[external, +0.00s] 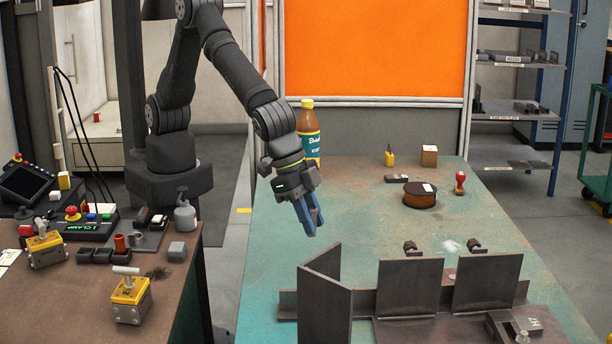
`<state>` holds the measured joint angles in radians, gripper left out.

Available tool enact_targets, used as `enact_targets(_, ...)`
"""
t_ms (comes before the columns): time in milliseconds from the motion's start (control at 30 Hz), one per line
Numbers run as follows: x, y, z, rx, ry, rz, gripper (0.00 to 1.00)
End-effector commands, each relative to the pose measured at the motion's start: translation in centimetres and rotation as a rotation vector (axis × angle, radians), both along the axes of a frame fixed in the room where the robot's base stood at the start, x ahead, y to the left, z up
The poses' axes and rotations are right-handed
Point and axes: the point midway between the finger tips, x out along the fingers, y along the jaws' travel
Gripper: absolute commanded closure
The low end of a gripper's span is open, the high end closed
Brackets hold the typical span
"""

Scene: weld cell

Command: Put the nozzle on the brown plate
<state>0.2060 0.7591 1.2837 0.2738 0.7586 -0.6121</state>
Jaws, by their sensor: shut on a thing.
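My gripper (310,222), with blue fingers, points down above the left part of the green table. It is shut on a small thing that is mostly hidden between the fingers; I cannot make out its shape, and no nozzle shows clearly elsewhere. A round, low brown piece with a dark rim (420,202) lies on the green table to the right of and behind the gripper. It looks like the brown plate, and a small white label or card shows on its top. The gripper is well apart from it.
A brown bottle (308,130) stands behind my gripper. A red-handled stamp (460,182), a small brown box (429,155) and a dark block (398,179) are near the round piece. Upright steel plates (408,287) stand at the front. The table's middle is clear.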

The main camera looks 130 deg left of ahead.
Motion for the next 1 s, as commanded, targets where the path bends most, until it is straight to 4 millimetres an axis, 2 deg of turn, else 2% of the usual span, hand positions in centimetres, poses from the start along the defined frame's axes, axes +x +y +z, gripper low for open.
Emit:
enact_targets(33,-1.3,-2.9,0.1,0.000,0.000,-0.046,1.00)
enact_targets(200,-6.0,-10.7,0.1,0.000,-0.002,-0.171,1.00)
enact_targets(367,-11.3,-17.0,0.0,-0.001,-0.001,-0.289,1.00)
enact_targets(500,-16.4,-21.8,0.0,-0.002,-0.001,-0.396,1.00)
enact_targets(700,-24.5,-27.1,-0.2,-0.004,0.001,-0.545,1.00)
enact_targets(800,-28.7,-29.1,-0.3,-0.006,0.002,-0.621,1.00)
enact_targets(1000,-37.1,-31.7,-0.7,-0.009,0.006,-0.771,1.00)
